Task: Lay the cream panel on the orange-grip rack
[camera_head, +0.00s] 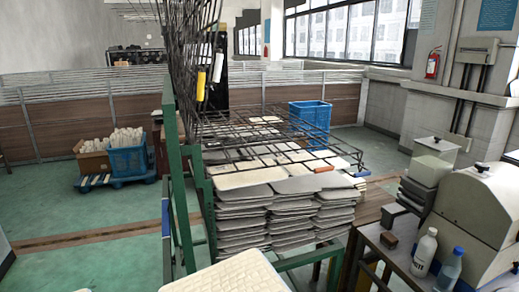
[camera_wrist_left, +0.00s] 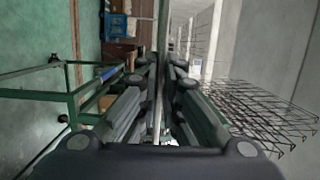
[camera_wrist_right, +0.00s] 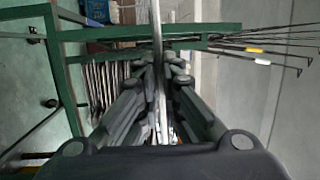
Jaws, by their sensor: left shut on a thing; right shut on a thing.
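The cream panel (camera_head: 228,275) shows at the bottom of the head view, near me and in front of the rack stand, with its near part cut off. My left gripper (camera_wrist_left: 161,75) is shut on it; in the left wrist view the panel is a thin edge between the fingers. My right gripper (camera_wrist_right: 160,72) is also shut on the panel, seen edge-on (camera_wrist_right: 157,30). Neither gripper shows in the head view. The orange grip (camera_head: 324,169) sits at the front of a lowered wire rack (camera_head: 285,160), above the stacked panels. Pale panels show through the wires.
A blue grip (camera_head: 362,174) is right of the orange one. Raised wire racks carry yellow (camera_head: 201,85) and white (camera_head: 217,68) grips. A green post (camera_head: 168,190) stands left of the stack (camera_head: 285,215). A table with bottles (camera_head: 425,250) is at right.

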